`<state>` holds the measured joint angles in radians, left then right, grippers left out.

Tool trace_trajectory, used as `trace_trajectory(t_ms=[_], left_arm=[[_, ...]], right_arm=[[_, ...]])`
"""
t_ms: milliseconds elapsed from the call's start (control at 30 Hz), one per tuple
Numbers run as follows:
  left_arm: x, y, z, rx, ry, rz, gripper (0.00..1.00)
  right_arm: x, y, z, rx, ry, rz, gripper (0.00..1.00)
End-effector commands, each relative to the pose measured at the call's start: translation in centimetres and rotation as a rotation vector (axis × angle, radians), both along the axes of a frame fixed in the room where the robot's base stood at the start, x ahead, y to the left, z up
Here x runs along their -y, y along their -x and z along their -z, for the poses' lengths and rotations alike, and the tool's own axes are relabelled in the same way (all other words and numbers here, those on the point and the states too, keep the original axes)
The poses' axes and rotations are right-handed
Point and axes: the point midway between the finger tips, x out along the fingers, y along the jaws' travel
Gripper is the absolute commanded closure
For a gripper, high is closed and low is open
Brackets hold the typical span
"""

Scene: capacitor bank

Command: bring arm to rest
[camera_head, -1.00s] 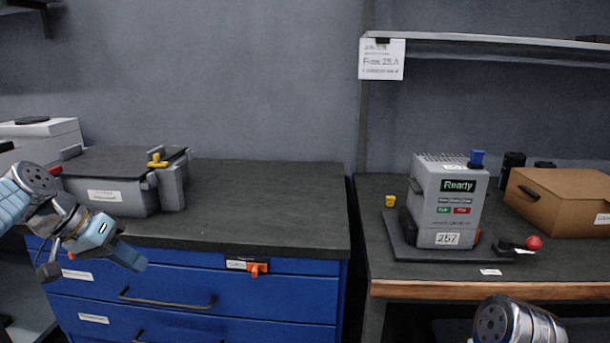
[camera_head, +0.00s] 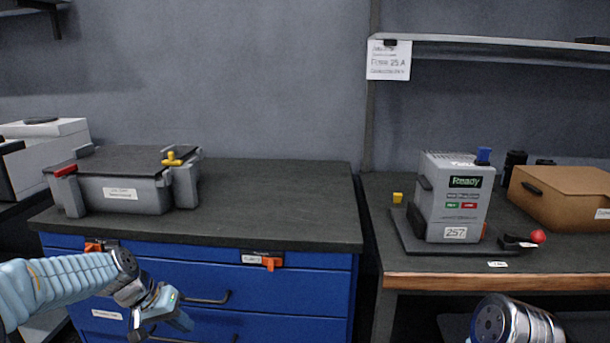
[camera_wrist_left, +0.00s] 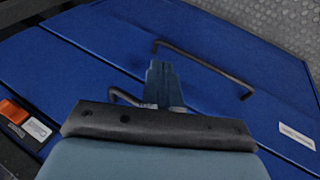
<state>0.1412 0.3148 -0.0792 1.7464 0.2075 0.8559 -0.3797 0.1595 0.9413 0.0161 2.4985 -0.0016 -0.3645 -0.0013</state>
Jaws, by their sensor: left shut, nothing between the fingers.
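My left arm (camera_head: 60,285) comes in from the left, low in front of the blue drawer cabinet (camera_head: 290,296). Its gripper (camera_head: 180,320) is shut and empty, in front of the drawer fronts and below the worktop edge. In the left wrist view the closed fingers (camera_wrist_left: 163,82) show against the blue drawers, near a dark handle (camera_wrist_left: 205,68). Of my right arm only a rounded metal link (camera_head: 515,322) shows at the bottom right. The right gripper is out of view.
A grey case (camera_head: 130,190) with red and yellow latches stands on the dark worktop (camera_head: 280,205). On the right bench are a grey device (camera_head: 452,200) reading "Ready", a red-knobbed lever (camera_head: 537,237) and a cardboard box (camera_head: 565,195). Orange clips (camera_head: 271,263) sit on the cabinet front.

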Motion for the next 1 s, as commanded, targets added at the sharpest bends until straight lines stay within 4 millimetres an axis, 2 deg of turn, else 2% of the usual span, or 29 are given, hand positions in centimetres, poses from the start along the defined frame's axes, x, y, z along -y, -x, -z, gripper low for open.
trace_trajectory(t_ms=[33, 167, 200, 267, 300, 400, 500, 633, 700, 1000], left_arm=[[1.1, 0.4, 3.3, -0.036, -0.008, -0.01, 1.0], [4.5, 2.8, 13.1, -0.115, -0.042, -0.048, 1.0], [5.7, 4.3, 16.2, -0.139, -0.052, -0.059, 1.0], [7.6, 6.8, 20.4, -0.168, -0.066, -0.072, 1.0], [8.8, 8.8, 22.8, -0.186, -0.072, -0.078, 1.0], [11.6, 13.9, 27.4, -0.22, -0.075, -0.091, 1.0], [13.7, 18.5, 29.8, -0.242, -0.065, -0.1, 1.0], [15.2, 22.0, 31.0, -0.255, -0.05, -0.11, 1.0], [15.5, 22.8, 31.2, -0.254, -0.045, -0.113, 1.0], [15.6, 22.8, 31.2, -0.255, -0.045, -0.114, 1.0]], right_arm=[[0.0, 0.0, 0.0, 0.0, 0.0, 0.0, 1.0], [0.0, 0.0, 0.0, 0.0, 0.0, 0.0, 1.0], [0.0, 0.0, 0.0, 0.0, 0.0, 0.0, 1.0], [0.0, 0.0, 0.0, 0.0, 0.0, 0.0, 1.0], [0.0, 0.0, 0.0, 0.0, 0.0, 0.0, 1.0], [0.0, 0.0, 0.0, 0.0, 0.0, 0.0, 1.0], [0.0, 0.0, 0.0, 0.0, 0.0, 0.0, 1.0], [0.0, 0.0, 0.0, 0.0, 0.0, 0.0, 1.0], [0.0, 0.0, 0.0, 0.0, 0.0, 0.0, 1.0], [0.0, 0.0, 0.0, 0.0, 0.0, 0.0, 1.0]])
